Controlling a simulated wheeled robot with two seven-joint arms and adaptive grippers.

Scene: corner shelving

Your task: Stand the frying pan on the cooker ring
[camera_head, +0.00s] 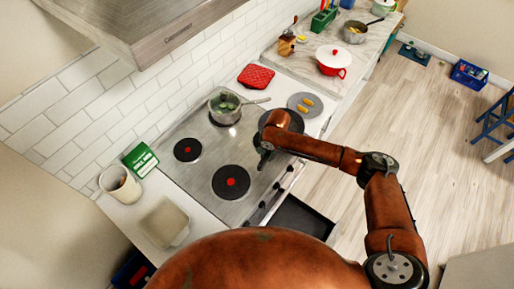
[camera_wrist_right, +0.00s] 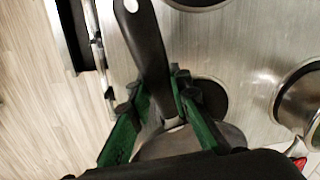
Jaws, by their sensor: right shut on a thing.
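The frying pan (camera_head: 293,122) is dark and is partly covered by my right arm at the front right of the cooker. My right gripper (camera_head: 264,158) is shut on its black handle, which shows between the green fingers in the wrist view (camera_wrist_right: 150,60). The grey side of the pan shows low in that view, its rest hidden by my gripper. A dark cooker ring (camera_wrist_right: 212,97) shows beside the handle, and the pan's edge overlaps it in the picture. I cannot tell whether the pan touches the hob. My left gripper is not in view.
A saucepan (camera_head: 224,106) with green contents stands on the back right ring. The back left ring (camera_head: 187,150) and front left ring (camera_head: 231,182) are bare. A grey plate (camera_head: 297,109) with yellow food lies right of the cooker, with a red pot (camera_head: 333,63) beyond.

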